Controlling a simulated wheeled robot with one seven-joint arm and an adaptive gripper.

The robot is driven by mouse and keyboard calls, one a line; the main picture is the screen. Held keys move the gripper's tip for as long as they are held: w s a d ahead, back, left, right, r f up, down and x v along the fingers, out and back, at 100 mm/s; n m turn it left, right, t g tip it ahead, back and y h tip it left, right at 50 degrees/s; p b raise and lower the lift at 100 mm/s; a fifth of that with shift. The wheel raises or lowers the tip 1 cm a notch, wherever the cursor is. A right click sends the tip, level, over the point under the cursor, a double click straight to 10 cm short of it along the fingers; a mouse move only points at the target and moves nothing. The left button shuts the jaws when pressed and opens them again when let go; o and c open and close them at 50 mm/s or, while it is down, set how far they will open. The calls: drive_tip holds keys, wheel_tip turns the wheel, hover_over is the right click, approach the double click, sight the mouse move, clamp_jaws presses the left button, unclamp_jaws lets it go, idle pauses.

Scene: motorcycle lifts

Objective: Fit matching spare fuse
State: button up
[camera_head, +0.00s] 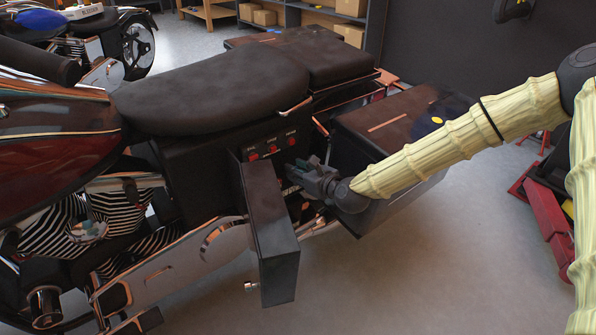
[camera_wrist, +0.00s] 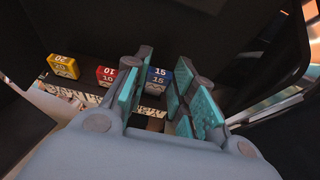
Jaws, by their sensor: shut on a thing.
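My gripper (camera_head: 303,174) reaches into the open side compartment under the motorcycle seat. In the wrist view its teal-padded fingers (camera_wrist: 165,88) close around a blue fuse marked 15 (camera_wrist: 157,76). A red fuse marked 10 (camera_wrist: 106,75) and a yellow fuse marked 20 (camera_wrist: 63,66) stand to the left in a row on a dark strip. A blue piece beside the right finger is partly hidden. In the head view a panel (camera_head: 272,142) with several small red labelled parts sits in the compartment, above my gripper. The fuses cannot be made out there.
The open compartment door (camera_head: 279,240) sticks out left of my gripper. A dark side case (camera_head: 372,150) stands close on the right, below my forearm. The seat (camera_head: 215,90) overhangs the compartment. Clear floor (camera_head: 400,270) lies at lower right, beside a red lift (camera_head: 545,215).

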drive_tip(key=shift+w+f+b, duration=0.1)
drive_tip(key=shift+f+b, duration=0.35)
drive_tip(key=shift+f, duration=0.5)
idle(0.7)
drive_tip(key=o, duration=0.8)
drive_tip(key=shift+v, duration=6)
